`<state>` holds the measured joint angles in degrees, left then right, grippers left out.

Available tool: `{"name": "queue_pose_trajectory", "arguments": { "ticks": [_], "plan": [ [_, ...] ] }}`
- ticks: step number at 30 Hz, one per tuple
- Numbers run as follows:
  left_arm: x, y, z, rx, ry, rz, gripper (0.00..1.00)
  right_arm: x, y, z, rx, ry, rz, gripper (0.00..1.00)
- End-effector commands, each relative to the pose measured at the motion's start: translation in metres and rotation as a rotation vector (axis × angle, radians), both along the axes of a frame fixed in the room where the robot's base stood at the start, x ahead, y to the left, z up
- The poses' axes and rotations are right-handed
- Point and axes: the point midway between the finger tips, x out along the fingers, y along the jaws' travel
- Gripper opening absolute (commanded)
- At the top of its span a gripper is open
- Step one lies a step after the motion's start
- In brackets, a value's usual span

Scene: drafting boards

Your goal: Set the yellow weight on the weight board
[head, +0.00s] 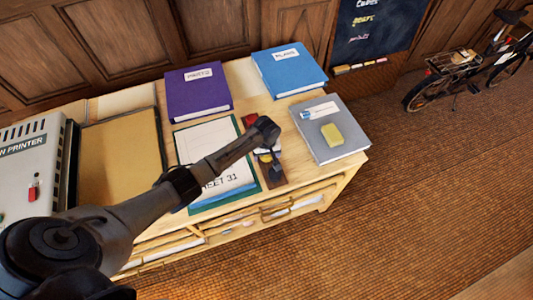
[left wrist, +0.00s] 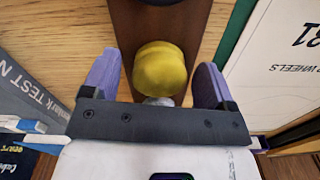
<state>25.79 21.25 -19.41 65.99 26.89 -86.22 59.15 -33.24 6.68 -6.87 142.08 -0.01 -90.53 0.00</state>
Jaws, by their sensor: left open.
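The yellow weight (left wrist: 160,68) is a rounded block, seen from close above in the left wrist view. Only a small part of it (head: 266,157) shows in the head view, below my left wrist. The weight board (left wrist: 160,18) is a narrow dark brown strip, and the weight appears on or just above it; its near end (head: 279,184) shows in the head view. My left gripper (head: 270,165) is open, with one finger on each side of the weight and a gap visible at both sides. Whether the weight touches the board is hidden. My right gripper is not in view.
A sheet on a green board (head: 205,145) lies left of the weight board. A grey book (head: 345,150) with a yellow block (head: 332,134) is at its right. A printer (head: 30,165) is far left.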

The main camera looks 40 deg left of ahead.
Motion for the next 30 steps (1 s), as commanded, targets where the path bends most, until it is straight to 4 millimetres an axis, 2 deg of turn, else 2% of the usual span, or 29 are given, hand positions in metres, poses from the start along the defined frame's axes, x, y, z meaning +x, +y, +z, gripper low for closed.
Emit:
{"name": "queue_pose_trajectory", "arguments": {
  "ticks": [8, 11, 24, 30],
  "plan": [
    [0.0, 0.001, 0.004, 0.001, -0.001, 0.0, 0.79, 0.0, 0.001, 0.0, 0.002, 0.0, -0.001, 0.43],
    [0.001, 0.0, 0.016, 0.0, -0.003, 0.0, 0.79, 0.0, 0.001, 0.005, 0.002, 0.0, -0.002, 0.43],
    [0.0, 0.0, 0.094, 0.0, -0.002, 0.0, 0.79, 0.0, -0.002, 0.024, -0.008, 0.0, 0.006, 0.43],
    [0.0, 0.0, 0.115, -0.001, -0.001, 0.0, 0.79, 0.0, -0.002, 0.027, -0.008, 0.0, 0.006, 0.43]
  ]
}}
